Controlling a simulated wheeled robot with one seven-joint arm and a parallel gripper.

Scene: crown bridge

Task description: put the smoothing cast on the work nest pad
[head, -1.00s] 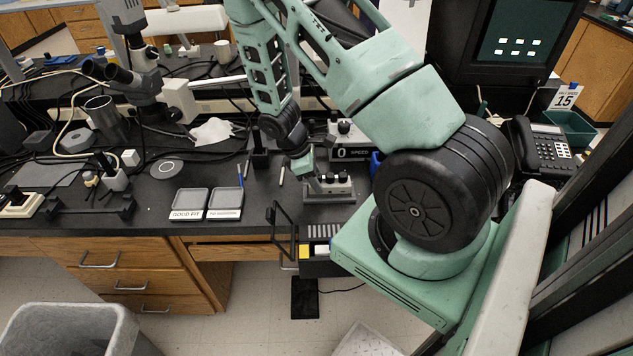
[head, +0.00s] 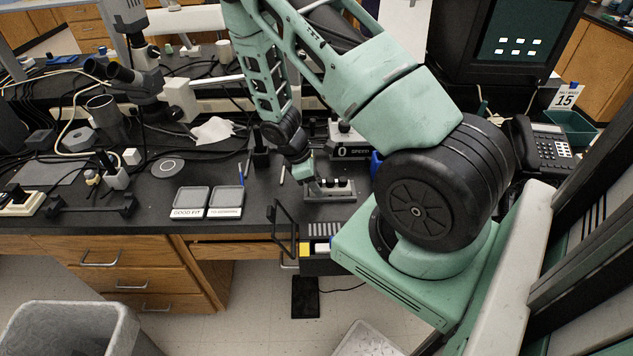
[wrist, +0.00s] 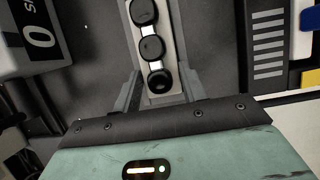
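A pale grey holder (head: 318,197) stands on the black bench with dark round-topped pieces in a row. In the wrist view the holder (wrist: 166,29) carries three of them; the nearest dark piece (wrist: 160,81) lies between my fingers. Which piece is the smoothing cast I cannot tell. My gripper (wrist: 160,76) is open, one finger on each side of the holder's near end; contact is not clear. In the head view my gripper (head: 312,186) is at the holder's left end. A round grey disc with a ring (head: 167,168) lies to the left; whether it is the work nest pad is unclear.
Two grey trays, one labelled GOOD FIT (head: 190,199) and another (head: 225,199), lie left of the holder. A speed control box (head: 352,152) stands behind it. A black wire frame (head: 284,226) is at the front edge. Bench between trays and disc is clear.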

